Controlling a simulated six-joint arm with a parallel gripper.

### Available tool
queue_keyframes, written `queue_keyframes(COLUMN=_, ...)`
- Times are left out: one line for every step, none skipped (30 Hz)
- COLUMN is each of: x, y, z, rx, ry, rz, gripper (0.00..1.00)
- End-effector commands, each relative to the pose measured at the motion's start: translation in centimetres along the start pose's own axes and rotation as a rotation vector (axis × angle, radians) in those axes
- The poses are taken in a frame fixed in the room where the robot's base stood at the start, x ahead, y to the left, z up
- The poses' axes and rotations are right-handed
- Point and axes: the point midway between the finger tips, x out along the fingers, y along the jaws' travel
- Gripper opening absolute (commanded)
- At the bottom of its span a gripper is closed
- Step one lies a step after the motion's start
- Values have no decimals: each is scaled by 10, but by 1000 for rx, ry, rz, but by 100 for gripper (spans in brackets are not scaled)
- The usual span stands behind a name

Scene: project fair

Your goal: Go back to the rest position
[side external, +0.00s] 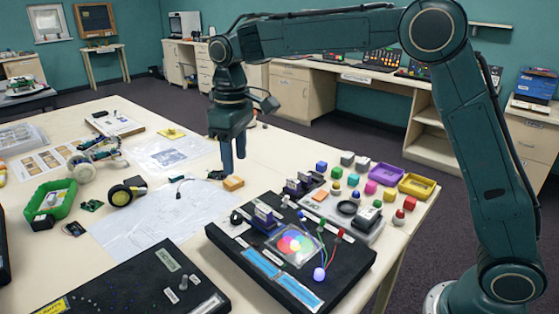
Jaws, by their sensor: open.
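My gripper (234,164) points down over the far middle of the cream table (205,100). Its two fingers are apart and nothing shows between them. A small orange block (233,184) lies on the table just below the fingertips in the picture; I cannot tell the exact height between them. My arm reaches in from the right, with its upper link running level high above the table.
A black board with a colour-circle panel (296,243) and a second black panel (140,285) fill the near side. Coloured blocks, a purple tray (386,175) and a yellow tray (417,186) stand right. A green bin (50,201) and a wheeled robot (97,158) are left.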

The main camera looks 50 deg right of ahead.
Motion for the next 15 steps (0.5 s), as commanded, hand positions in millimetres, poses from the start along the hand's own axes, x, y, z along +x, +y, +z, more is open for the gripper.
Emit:
queue_keyframes(x=-6, y=1, z=6, rx=8, ry=9, rz=2, gripper=49)
queue_keyframes(x=-8, y=2, z=9, rx=14, ry=14, rz=4, gripper=49)
queue_keyframes(x=-13, y=2, z=15, rx=22, ry=23, rz=6, gripper=49)
queue_keyframes(x=-16, y=3, z=19, rx=29, ry=30, rz=8, gripper=49)
queue_keyframes(x=-20, y=4, z=24, rx=37, ry=37, rz=9, gripper=49)
queue_keyframes(x=-25, y=4, z=31, rx=47, ry=48, rz=12, gripper=49)
queue_keyframes(x=-28, y=4, z=37, rx=55, ry=55, rz=14, gripper=49)
queue_keyframes(x=-32, y=5, z=43, rx=63, ry=63, rz=16, gripper=49)
queue_keyframes(x=-37, y=5, z=51, rx=74, ry=75, rz=19, gripper=49)
queue_keyframes(x=-41, y=5, z=58, rx=82, ry=84, rz=21, gripper=49)
queue_keyframes(x=-44, y=6, z=64, rx=92, ry=92, rz=23, gripper=49)
queue_keyframes(x=-48, y=6, z=73, rx=104, ry=104, rz=26, gripper=49)
queue_keyframes(x=-50, y=6, z=79, rx=113, ry=113, rz=28, gripper=49)
queue_keyframes(x=-53, y=6, z=86, rx=121, ry=121, rz=30, gripper=49)
queue_keyframes(x=-56, y=5, z=94, rx=132, ry=133, rz=33, gripper=49)
